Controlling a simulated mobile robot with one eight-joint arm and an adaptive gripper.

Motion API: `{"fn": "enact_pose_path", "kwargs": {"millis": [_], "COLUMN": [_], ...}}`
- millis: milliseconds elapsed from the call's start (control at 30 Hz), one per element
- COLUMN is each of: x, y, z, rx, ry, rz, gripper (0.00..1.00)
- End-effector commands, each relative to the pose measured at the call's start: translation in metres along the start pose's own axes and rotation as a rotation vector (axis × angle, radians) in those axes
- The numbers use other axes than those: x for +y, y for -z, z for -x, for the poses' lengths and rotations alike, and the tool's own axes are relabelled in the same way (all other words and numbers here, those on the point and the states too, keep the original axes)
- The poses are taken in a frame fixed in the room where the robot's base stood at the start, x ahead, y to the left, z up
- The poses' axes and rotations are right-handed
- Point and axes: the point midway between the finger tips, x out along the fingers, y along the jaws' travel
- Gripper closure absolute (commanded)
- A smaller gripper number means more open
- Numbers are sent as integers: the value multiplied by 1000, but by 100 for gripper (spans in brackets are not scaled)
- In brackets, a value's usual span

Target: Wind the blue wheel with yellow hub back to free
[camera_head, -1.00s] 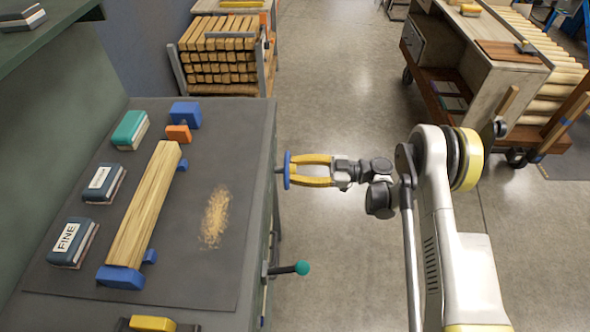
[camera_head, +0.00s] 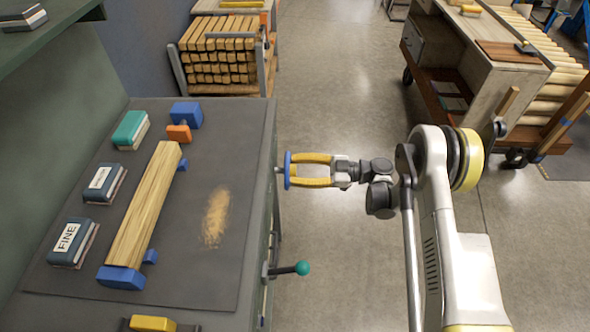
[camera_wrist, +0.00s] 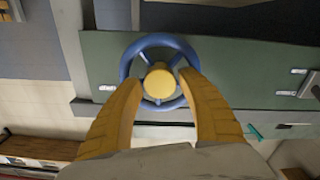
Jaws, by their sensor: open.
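The blue wheel (camera_wrist: 131,58) with its yellow hub (camera_wrist: 160,82) is on the green front face of the workbench in the wrist view. In the head view the wheel (camera_head: 287,170) shows edge-on at the bench's right side. My gripper (camera_head: 293,170) has yellow fingers and faces the wheel straight on. In the wrist view the fingers of my gripper (camera_wrist: 163,85) are spread, one on each side of the hub, with tips over the wheel's left and right parts. Whether they touch the rim or spokes I cannot tell. Nothing is clamped between them.
A lever with a teal knob (camera_head: 302,268) sticks out from the bench side below the wheel. A wooden blank (camera_head: 146,205) lies on the bench top (camera_head: 215,275) beside several sanding blocks.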

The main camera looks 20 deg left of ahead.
Motion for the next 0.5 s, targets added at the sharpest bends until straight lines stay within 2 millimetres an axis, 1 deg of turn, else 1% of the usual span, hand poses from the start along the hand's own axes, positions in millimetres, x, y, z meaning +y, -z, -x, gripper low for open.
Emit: {"fn": "enact_pose_path", "kwargs": {"millis": [67,167,500], "x": [0,0,1], "y": [0,0,0], "z": [3,15,89], "rx": [-1,-1,-1], "ry": [-1,-1,-3], "rz": [0,0,0], "gripper": [54,54,54]}}
